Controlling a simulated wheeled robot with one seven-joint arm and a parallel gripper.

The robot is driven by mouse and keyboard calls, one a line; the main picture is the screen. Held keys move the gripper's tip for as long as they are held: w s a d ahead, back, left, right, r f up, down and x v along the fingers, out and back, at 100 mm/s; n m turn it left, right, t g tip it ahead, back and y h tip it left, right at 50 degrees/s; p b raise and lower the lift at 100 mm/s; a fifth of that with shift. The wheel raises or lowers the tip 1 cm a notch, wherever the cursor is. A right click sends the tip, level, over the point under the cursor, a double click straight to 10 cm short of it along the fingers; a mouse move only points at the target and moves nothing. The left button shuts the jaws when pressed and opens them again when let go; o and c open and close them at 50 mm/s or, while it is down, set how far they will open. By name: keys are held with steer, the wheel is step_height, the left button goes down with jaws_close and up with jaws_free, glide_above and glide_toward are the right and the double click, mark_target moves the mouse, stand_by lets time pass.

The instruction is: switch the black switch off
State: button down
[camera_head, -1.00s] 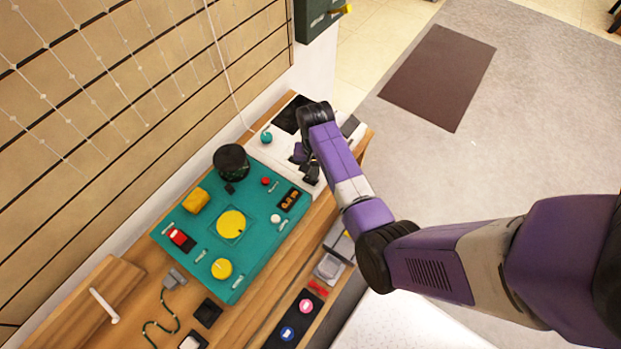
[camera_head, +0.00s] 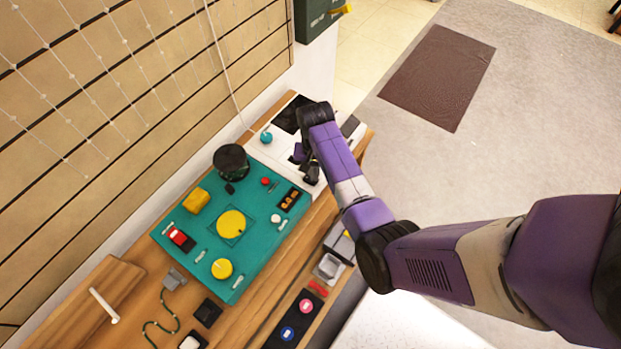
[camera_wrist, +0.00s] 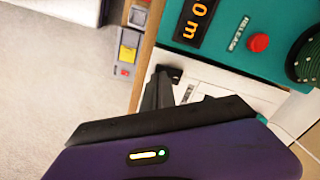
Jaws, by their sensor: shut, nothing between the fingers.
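My gripper (camera_head: 308,166) is shut and empty, low over the white panel (camera_head: 336,122) at the far right end of the workbench. In the wrist view, its dark fingers (camera_wrist: 160,92) point at a small black switch-like block (camera_wrist: 172,72) on the white panel, close to the teal board. The fingertips are at or very near this block; I cannot tell whether they touch. The block also shows as a dark shape beside the fingers in the head view (camera_head: 313,176). Its on or off position is too small to read.
A teal board (camera_head: 245,284) with yellow dials, a red button (camera_head: 265,181) and a black round knob (camera_head: 231,160) lies left of my gripper. A teal ball-shaped knob (camera_head: 266,137) stands on the white panel. A black plate (camera_head: 208,313) lies on the bench.

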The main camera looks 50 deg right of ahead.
steer(key=shift+f+b, duration=0.65)
steer(key=shift+f, duration=0.3)
stand_by(0.7)
steer(key=shift+r, duration=0.2)
step_height(320, 180, up, 7)
steer(key=p, duration=0.7)
steer(key=shift+f, duration=0.1)
stand_by(0.5)
